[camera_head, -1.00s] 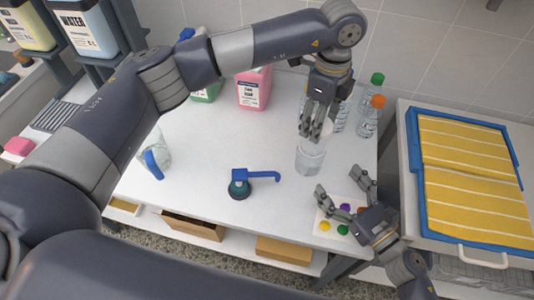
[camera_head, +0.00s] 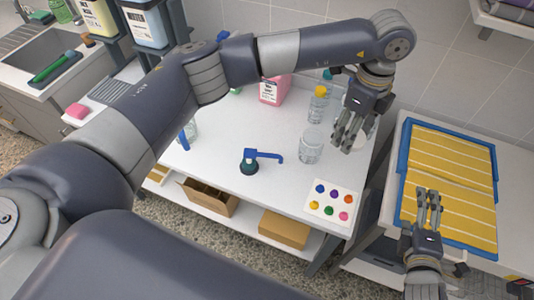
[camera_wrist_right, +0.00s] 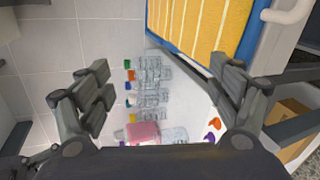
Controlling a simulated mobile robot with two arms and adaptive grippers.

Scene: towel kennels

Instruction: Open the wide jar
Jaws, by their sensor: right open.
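A clear, wide jar (camera_head: 309,147) stands upright on the white table in the head view; I see no lid on its rim. My left gripper (camera_head: 345,136) hangs to the right of the jar, pointing down and apart from it. A pale round thing (camera_head: 368,127) shows partly behind its fingers; I cannot tell whether they hold it. My right gripper (camera_head: 428,197) is over the yellow striped towel at the right, away from the jar. In the right wrist view this gripper (camera_wrist_right: 162,70) is open, with nothing between its fingers.
A card with coloured dots (camera_head: 332,201) lies at the table's front right. Bottles (camera_head: 317,105) and a pink container (camera_head: 274,90) stand behind. A blue-rimmed tray (camera_head: 403,170) holds the towel.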

